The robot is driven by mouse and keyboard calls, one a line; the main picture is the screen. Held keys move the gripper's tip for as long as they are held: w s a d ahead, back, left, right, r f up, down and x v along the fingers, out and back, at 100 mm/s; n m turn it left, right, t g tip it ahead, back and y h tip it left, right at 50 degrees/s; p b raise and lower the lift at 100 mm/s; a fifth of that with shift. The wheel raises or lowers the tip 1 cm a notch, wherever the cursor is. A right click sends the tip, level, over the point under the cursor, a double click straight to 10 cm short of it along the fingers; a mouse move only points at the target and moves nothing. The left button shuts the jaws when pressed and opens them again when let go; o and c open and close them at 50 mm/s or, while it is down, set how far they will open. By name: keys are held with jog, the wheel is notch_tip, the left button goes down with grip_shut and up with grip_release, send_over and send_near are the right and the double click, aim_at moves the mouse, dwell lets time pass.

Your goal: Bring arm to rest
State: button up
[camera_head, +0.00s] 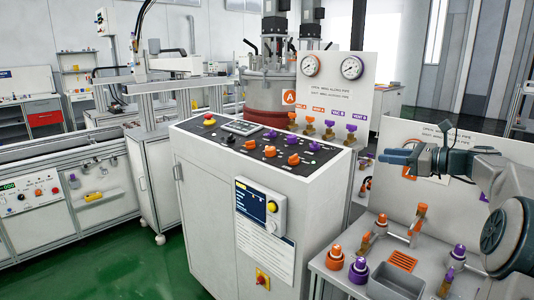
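My arm reaches in from the right edge, over the low bench (330,262) with orange and purple fittings. My gripper (387,156) points left, in front of the upright white panel at the right and above the bench. I see no object held in it. The fingers are small and seen edge-on, so I cannot tell whether they are open or shut.
A white control cabinet (215,200) with orange and purple knobs stands in the middle. Behind it are a gauge panel (333,85) and a metal vessel (268,90). Orange (336,254) and purple (358,268) caps stand on the bench. Green floor (120,265) is clear at left.

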jog(key=s+a+f+n+g+h+p, duration=0.25)
jog(key=s+a+n, duration=0.3)
jog(key=a, duration=0.35)
jog(key=s+a+f+n+g+h+p, duration=0.1)
jog(key=s+a+f+n+g+h, duration=0.2)
jog(key=s+a, duration=0.45)
jog(key=s+a+f+n+g+h+p, duration=0.1)
jog(key=s+f+n+h+p, duration=0.1)
jog(key=s+n, duration=0.6)
jog(key=s+a+f+n+g+h+p, duration=0.1)
jog(key=s+f+n+h, duration=0.3)
jog(key=s+n, duration=0.4)
jog(key=s+f+p, duration=0.1)
jog(key=s, duration=0.6)
jog(key=shift+s+f, duration=0.15)
jog(key=shift+f, duration=0.25)
jog(key=shift+o, duration=0.5)
jog(key=shift+g+h, duration=0.25)
